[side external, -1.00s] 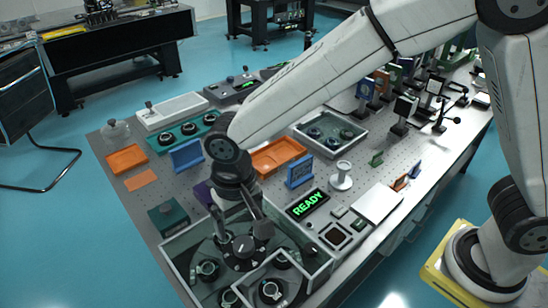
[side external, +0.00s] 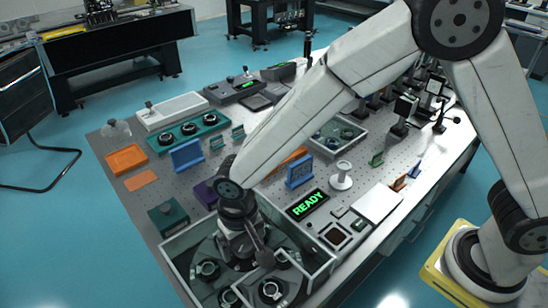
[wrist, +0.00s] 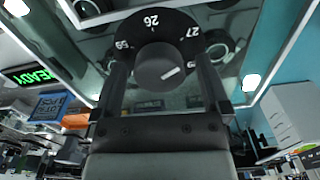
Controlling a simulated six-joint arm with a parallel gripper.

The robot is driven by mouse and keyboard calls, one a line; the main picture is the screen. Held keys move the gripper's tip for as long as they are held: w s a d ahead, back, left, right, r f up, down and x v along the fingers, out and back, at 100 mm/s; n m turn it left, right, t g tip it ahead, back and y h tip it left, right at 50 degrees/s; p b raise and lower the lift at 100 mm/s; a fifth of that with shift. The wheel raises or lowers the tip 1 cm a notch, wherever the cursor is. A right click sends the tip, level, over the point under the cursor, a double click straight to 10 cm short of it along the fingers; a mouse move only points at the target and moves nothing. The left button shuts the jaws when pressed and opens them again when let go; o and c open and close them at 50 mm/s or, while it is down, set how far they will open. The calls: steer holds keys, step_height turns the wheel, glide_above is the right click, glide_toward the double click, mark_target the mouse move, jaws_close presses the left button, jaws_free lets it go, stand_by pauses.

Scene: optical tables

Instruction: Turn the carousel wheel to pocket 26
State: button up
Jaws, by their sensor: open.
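The carousel wheel (side external: 207,250) is a dark disc with round pockets, several holding ringed parts, inside a glass-walled enclosure. In the wrist view its black number plate (wrist: 152,30) reads 26 at the top centre and 27 to the right; the number on the left is tilted and hard to read. A dark round knob (wrist: 158,68) with a white line stands at the plate's middle; the line points to the right and slightly up. My gripper (wrist: 161,72) is open, one finger on each side of the knob. In the side view my gripper (side external: 245,245) is low over the wheel's centre and hides the knob.
Glass walls (side external: 172,270) surround the wheel closely. A lit READY display (side external: 307,204) and a small button panel (side external: 336,236) stand to the right. A green box (side external: 168,215) and a blue stand (side external: 299,172) are near the enclosure.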

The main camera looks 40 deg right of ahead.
jaws_close()
steer(key=shift+n, duration=0.9)
steer(key=shift+a+n, duration=0.1)
steer(key=shift+n, duration=5.1)
jaws_free()
steer(key=shift+r, duration=3.95)
